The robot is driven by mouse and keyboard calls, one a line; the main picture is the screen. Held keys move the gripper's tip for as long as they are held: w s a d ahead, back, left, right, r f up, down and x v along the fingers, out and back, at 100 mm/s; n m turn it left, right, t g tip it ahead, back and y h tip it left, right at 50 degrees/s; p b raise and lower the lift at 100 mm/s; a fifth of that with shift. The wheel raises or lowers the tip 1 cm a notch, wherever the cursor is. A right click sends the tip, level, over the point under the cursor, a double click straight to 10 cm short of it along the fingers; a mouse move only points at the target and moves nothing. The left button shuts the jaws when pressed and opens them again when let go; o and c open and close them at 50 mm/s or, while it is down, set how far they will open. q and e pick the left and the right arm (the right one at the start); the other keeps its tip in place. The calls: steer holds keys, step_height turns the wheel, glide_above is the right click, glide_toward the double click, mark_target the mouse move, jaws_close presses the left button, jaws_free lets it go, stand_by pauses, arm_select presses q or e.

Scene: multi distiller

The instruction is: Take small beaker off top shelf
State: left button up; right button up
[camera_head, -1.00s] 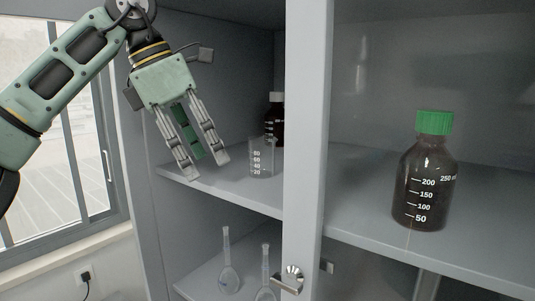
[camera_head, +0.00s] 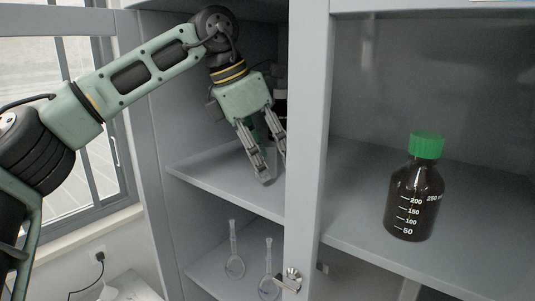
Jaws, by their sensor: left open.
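My left gripper (camera_head: 275,168) is open, reaching down into the left top-shelf compartment close to the divider. Its fingers are spread apart, their tips low near the top shelf (camera_head: 205,180). The small clear beaker stood on this shelf in the earlier frame. Now the fingers cover that spot, and I cannot make out the beaker clearly or tell whether it lies between the fingers or behind them. My right gripper is not in view.
A dark bottle with a green cap (camera_head: 414,190) stands on the shelf right of the upright divider (camera_head: 306,120). Two glass flasks (camera_head: 234,262) stand on the shelf below. A latch handle (camera_head: 291,278) sticks out low on the divider.

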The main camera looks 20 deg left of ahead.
arm_select(q)
steer(key=shift+a, duration=0.25)
steer(key=shift+s, duration=0.1)
steer(key=shift+c, duration=1)
steer(key=shift+d, duration=0.1)
steer(key=c, duration=1)
